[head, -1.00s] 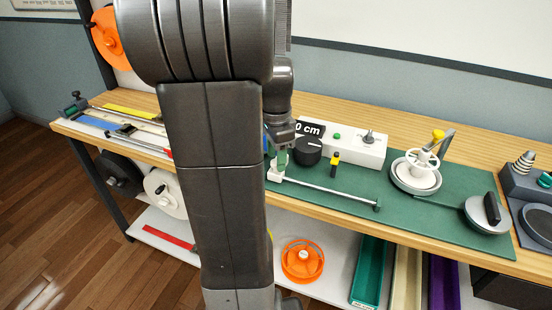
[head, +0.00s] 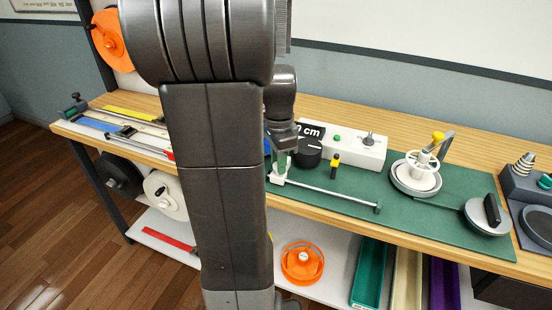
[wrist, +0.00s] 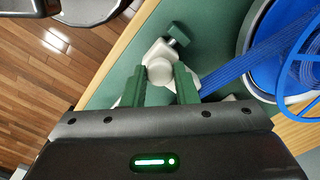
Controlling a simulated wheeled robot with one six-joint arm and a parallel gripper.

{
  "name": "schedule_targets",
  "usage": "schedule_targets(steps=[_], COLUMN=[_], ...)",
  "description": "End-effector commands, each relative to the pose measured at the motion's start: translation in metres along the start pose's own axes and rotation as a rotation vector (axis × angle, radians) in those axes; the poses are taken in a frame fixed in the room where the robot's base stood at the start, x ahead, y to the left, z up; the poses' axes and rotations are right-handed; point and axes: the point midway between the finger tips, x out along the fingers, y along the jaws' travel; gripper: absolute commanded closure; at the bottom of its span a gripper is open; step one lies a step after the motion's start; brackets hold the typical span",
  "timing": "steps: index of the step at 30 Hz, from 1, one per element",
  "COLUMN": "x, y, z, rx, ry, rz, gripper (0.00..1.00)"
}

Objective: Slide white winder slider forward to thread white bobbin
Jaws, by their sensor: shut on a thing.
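The white winder slider (head: 277,179) is at the left end of a thin metal rod (head: 335,195) along the front of the green mat. My gripper (head: 283,160) is over it, partly hidden by my arm. In the wrist view, the green fingers of my gripper (wrist: 160,88) are shut on the slider's white knob (wrist: 160,71). A blue strap (wrist: 240,64) runs from the right to beside the fingers. A white bobbin (head: 421,178) stands upright on a round grey base at the right of the mat, apart from my gripper.
A white control box (head: 350,148) with a black dial (head: 308,153) stands behind the rod. A yellow-topped black lever (head: 335,160) is close to the rod. A grey disc (head: 488,215) is at the far right. A blue reel (wrist: 250,35) is beside my gripper.

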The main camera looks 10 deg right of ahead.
Motion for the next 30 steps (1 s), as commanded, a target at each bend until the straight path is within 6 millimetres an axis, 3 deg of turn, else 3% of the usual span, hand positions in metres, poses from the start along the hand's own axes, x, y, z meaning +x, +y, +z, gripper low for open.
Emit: schedule_targets(steps=[8,21,30], x=[-0.001,-0.001,-0.001], y=[0.039,0.124,0.159], z=[-0.039,-0.123,-0.158], rx=[0.009,0.009,0.004], ry=[0.001,-0.001,-0.001], rz=[0.002,0.003,0.002], gripper=[1.0,1.0,1.0])
